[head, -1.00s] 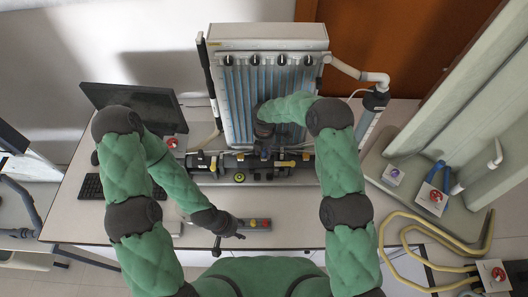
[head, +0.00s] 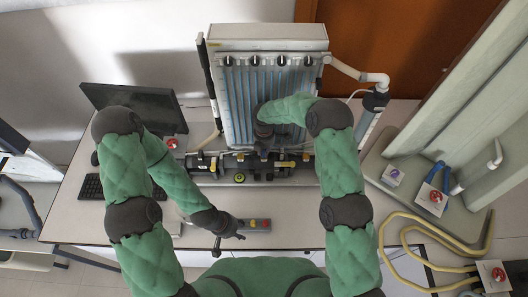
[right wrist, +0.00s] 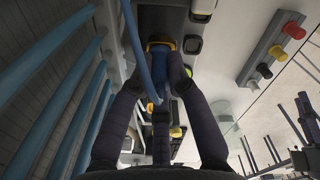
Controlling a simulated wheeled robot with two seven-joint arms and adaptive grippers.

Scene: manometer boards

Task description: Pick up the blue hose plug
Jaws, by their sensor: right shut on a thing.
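The blue hose plug (right wrist: 158,66) shows in the right wrist view between the two fingertips, beside a yellow-orange ring. My right gripper (right wrist: 160,78) is shut on it. A thin blue hose (right wrist: 134,36) runs down past the plug, in front of the fingers. In the head view my right gripper (head: 263,143) is in front of the manometer board (head: 240,98), at the dark pipe row; the plug is hidden there. My left gripper (head: 233,231) is low over the table beside the small block with coloured knobs (head: 258,225); its finger opening is too small to tell.
The dark pipe row (head: 207,162) with yellow handles runs below the board. A monitor (head: 132,101) and keyboard (head: 91,188) stand at left. At right are a grey panel base (head: 392,198) and yellow hoses (head: 402,222). The table front right of the knob block is clear.

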